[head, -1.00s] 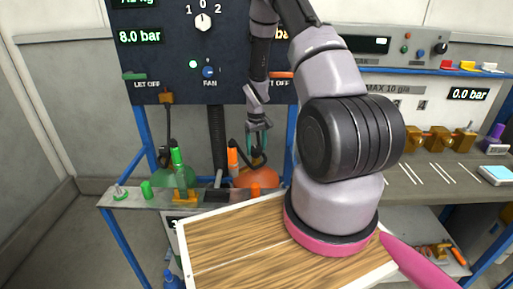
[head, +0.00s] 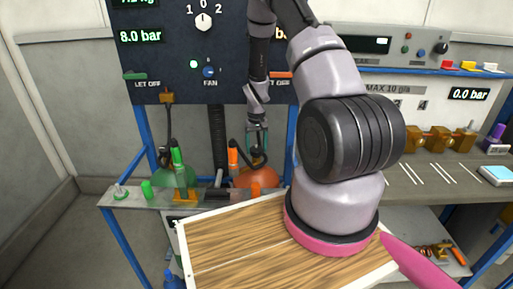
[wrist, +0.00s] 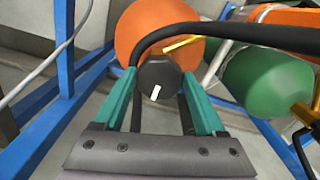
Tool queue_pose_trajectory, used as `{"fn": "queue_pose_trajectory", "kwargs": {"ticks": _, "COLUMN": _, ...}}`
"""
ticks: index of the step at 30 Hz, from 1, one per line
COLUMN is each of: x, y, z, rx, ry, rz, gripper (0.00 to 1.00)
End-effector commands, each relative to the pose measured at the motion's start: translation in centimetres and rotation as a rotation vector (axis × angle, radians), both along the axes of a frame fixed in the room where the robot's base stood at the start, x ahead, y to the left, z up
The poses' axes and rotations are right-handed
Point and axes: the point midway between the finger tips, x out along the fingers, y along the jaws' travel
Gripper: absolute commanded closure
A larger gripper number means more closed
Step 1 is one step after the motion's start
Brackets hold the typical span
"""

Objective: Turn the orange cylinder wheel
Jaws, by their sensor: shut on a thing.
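The orange cylinder (head: 262,177) stands behind the shelf in the head view, and its rounded orange body (wrist: 150,25) fills the top middle of the wrist view. Its wheel is a dark round knob (wrist: 158,82) with a white mark, seen between my teal fingers. My gripper (wrist: 160,74) is shut on this wheel, one finger on each side. In the head view my gripper (head: 258,143) reaches down at the cylinder's top; the wheel is too small to make out there.
A green cylinder (wrist: 265,84) stands beside the orange one. A black hose (wrist: 240,30) crosses close above the wheel. Blue frame posts (head: 290,145) stand near my arm. A wooden board (head: 230,240) lies in front, and a control panel (head: 170,50) is behind.

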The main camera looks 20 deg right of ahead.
Motion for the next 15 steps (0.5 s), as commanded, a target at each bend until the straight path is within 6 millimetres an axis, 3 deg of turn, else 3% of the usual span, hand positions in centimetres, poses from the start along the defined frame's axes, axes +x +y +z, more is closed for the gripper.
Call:
{"fn": "queue_pose_trajectory", "kwargs": {"ticks": 1, "x": 0.0, "y": 0.0, "z": 0.0, "rx": 0.000, "ry": 0.000, "rz": -0.003, "gripper": 0.83}}
{"fn": "queue_pose_trajectory", "kwargs": {"ticks": 2, "x": 0.0, "y": 0.0, "z": 0.0, "rx": 0.000, "ry": 0.000, "rz": -0.003, "gripper": 0.24}}
{"fn": "queue_pose_trajectory", "kwargs": {"ticks": 3, "x": 0.0, "y": 0.0, "z": 0.0, "rx": 0.000, "ry": 0.000, "rz": -0.003, "gripper": 0.08}}
{"fn": "queue_pose_trajectory", "kwargs": {"ticks": 4, "x": 0.0, "y": 0.0, "z": 0.0, "rx": 0.000, "ry": 0.000, "rz": -0.003, "gripper": 0.00}}
{"fn": "queue_pose_trajectory", "kwargs": {"ticks": 11, "x": 0.0, "y": 0.0, "z": 0.1, "rx": 0.000, "ry": 0.000, "rz": -0.001, "gripper": 0.00}}
{"fn": "queue_pose_trajectory", "kwargs": {"ticks": 15, "x": 0.1, "y": 0.0, "z": 1.2, "rx": 0.000, "ry": -0.003, "rz": -0.001, "gripper": 0.00}}
